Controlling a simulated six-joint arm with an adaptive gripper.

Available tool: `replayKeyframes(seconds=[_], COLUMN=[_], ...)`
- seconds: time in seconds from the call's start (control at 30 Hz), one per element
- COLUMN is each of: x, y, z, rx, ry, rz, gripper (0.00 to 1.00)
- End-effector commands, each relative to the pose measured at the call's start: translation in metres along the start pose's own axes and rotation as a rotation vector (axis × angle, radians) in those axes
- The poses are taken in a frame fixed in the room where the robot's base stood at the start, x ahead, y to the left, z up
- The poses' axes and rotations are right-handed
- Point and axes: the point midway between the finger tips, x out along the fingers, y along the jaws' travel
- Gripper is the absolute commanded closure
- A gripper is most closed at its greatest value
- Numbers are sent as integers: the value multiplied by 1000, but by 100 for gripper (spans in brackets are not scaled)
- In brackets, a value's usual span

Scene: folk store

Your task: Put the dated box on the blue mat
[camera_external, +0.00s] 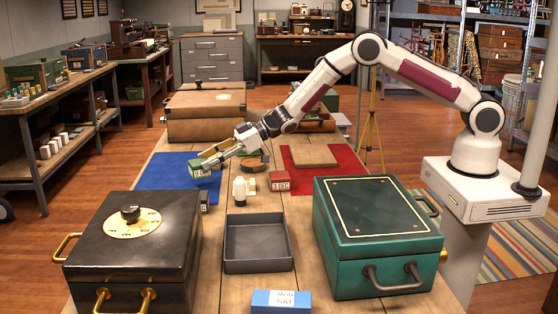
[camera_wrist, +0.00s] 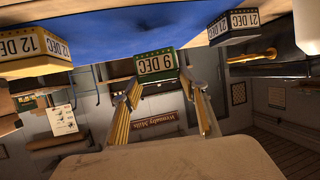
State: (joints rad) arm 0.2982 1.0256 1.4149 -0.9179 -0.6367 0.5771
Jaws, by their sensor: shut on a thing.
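My gripper (camera_external: 204,160) is shut on a small green box (camera_external: 199,172) with a white date face. In the wrist view my gripper's fingers (camera_wrist: 158,86) close around this green box (camera_wrist: 156,66), which reads 9 DEC. The blue mat (camera_external: 154,168) lies on the left side of the long table. The green box is over or at the mat's right part; I cannot tell whether it touches the mat. The blue mat also fills much of the upper wrist view (camera_wrist: 130,25).
A dark box (camera_external: 205,203) reading 21 DEC in the wrist view (camera_wrist: 235,24) is near the mat's right edge. A yellow 12 DEC box (camera_wrist: 28,48) shows left. A red 3 DEC box (camera_external: 280,181), white bottle (camera_external: 239,189) and grey tray (camera_external: 228,264) stand nearby.

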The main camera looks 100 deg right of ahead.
Motion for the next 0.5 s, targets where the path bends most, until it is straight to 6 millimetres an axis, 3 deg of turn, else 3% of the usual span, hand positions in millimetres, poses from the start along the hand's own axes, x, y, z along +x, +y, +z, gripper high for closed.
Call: replayKeyframes(seconds=[0.5], x=[4], y=[0], z=[9], rx=[0], ry=[-1], rz=[0], gripper=[92])
